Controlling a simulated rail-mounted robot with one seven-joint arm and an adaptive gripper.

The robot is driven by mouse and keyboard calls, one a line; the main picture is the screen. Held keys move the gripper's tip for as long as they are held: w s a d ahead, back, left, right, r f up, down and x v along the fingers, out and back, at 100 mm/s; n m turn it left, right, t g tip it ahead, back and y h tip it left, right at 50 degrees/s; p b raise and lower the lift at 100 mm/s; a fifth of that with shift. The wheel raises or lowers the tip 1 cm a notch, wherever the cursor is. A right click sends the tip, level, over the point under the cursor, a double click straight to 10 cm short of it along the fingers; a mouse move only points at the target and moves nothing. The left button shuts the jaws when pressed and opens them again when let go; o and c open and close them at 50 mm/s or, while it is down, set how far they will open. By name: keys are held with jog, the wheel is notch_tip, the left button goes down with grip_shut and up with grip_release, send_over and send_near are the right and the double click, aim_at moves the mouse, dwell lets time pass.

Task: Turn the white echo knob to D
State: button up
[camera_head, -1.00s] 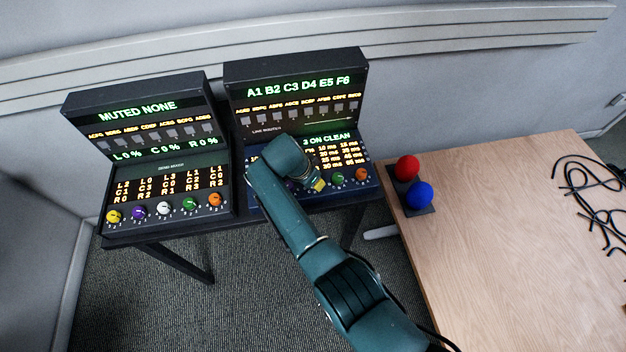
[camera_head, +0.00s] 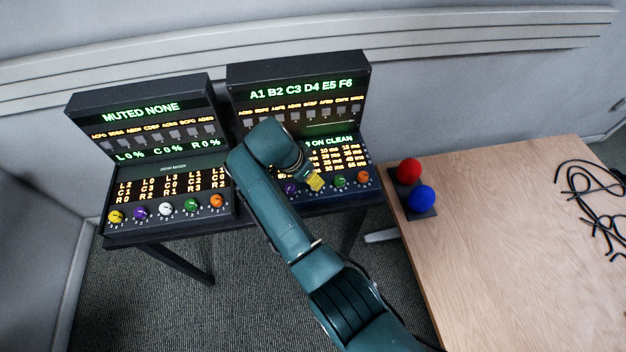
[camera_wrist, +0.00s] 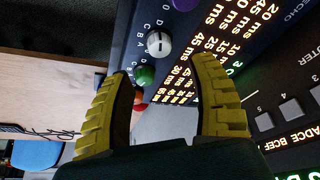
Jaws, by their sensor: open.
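The white echo knob (camera_wrist: 158,42) shows in the wrist view on the dark echo panel, with a dark pointer line on its face and small letters beside it. My gripper (camera_wrist: 163,70) is open, with its two yellow fingers spread apart. The white knob appears beyond the gap between the fingertips; nothing is held. In the head view my gripper (camera_head: 315,182) is over the knob row of the right console (camera_head: 300,200), between the purple and green knobs, and hides the white knob there.
A purple knob (camera_wrist: 185,4) and a green knob (camera_wrist: 145,75) flank the white knob; an orange knob (camera_head: 361,176) ends the row. The left console (camera_head: 170,225) has its own white knob (camera_head: 165,209). A wooden table (camera_head: 500,240) with red and blue balls and cables stands right.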

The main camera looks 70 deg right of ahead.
jog(key=shift+v, duration=1.95)
jog(key=w+a+r+n+t, duration=0.35)
jog(key=w+a, duration=0.35)
jog(key=a, duration=0.3)
jog(key=w+a+r+n+t, duration=0.25)
jog(key=w+a+t, duration=0.25)
jog(key=w+a, duration=0.3)
jog(key=a+r+n+t+y, duration=0.1)
jog(key=a+r+n+t, duration=0.4)
jog(key=a+r, duration=0.3)
jog(key=s+a+r+n+t+y, duration=0.1)
jog(key=s+a+r+n+t, duration=0.2)
jog(key=r, duration=0.5)
jog(key=s+a+r+n+t+y, duration=0.1)
jog(key=s+r+n+t, duration=0.3)
jog(key=r, duration=0.4)
jog(key=s+a+r+n+t+y, duration=0.1)
jog(key=s+a+r+n+t, duration=0.2)
jog(key=r, duration=0.5)
notch_tip(320, 180, up, 26)
jog(key=d+p, duration=0.1)
jog(key=p, duration=2.5)
jog(key=shift+s+d+n, duration=0.25)
jog(key=shift+n, duration=0.15)
